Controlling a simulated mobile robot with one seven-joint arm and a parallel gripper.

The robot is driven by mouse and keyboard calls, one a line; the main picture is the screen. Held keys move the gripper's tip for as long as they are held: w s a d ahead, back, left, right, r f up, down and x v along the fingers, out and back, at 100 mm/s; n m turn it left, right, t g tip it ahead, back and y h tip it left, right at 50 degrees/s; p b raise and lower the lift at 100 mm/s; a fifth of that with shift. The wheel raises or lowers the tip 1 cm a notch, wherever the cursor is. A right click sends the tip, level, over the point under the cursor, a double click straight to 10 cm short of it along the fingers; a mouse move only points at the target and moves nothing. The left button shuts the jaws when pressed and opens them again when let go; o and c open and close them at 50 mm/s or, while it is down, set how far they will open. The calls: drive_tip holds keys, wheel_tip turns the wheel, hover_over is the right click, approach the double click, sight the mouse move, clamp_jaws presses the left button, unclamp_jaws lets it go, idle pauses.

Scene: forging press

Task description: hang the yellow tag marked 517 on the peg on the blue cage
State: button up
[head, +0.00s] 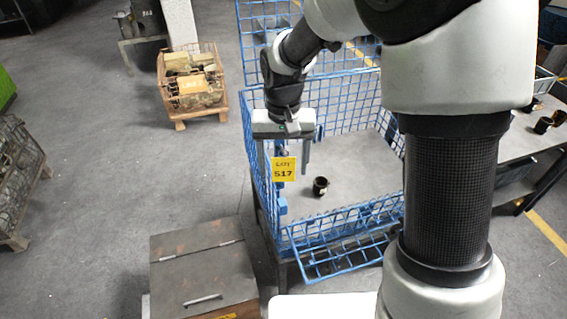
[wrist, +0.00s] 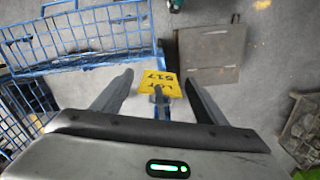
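The yellow tag marked 517 (head: 284,169) hangs upright at the left side of the blue cage (head: 345,222). It also shows in the wrist view (wrist: 158,84), over a narrow blue part of the cage. The peg itself is mostly hidden behind the tag and gripper, so I cannot tell for sure whether the tag's hole is around it. My gripper (head: 286,175) is above the cage's left side, pointing down. Its fingers are wide apart in the wrist view (wrist: 158,78), one on each side of the tag, with clear gaps.
A black cup-like part (head: 320,186) stands on the cage floor. A brown metal box with a lid (head: 205,262) stands left of the cage front. A rusty crate of parts (head: 192,84) is at the back left. A table (head: 525,138) is at the right.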

wheel_tip(320, 180, up, 17)
drive_tip(key=s+d+t, duration=0.2)
drive_tip(key=s+d, duration=0.4)
drive_tip(key=s, duration=0.3)
drive_tip(key=s+d+t, duration=0.3)
drive_tip(key=s+d, duration=0.4)
drive_tip(key=s, duration=0.2)
drive_tip(key=shift+r+t, duration=0.15)
drive_tip(key=shift+t, duration=0.15)
drive_tip(key=shift+s, duration=0.1)
idle(0.9)
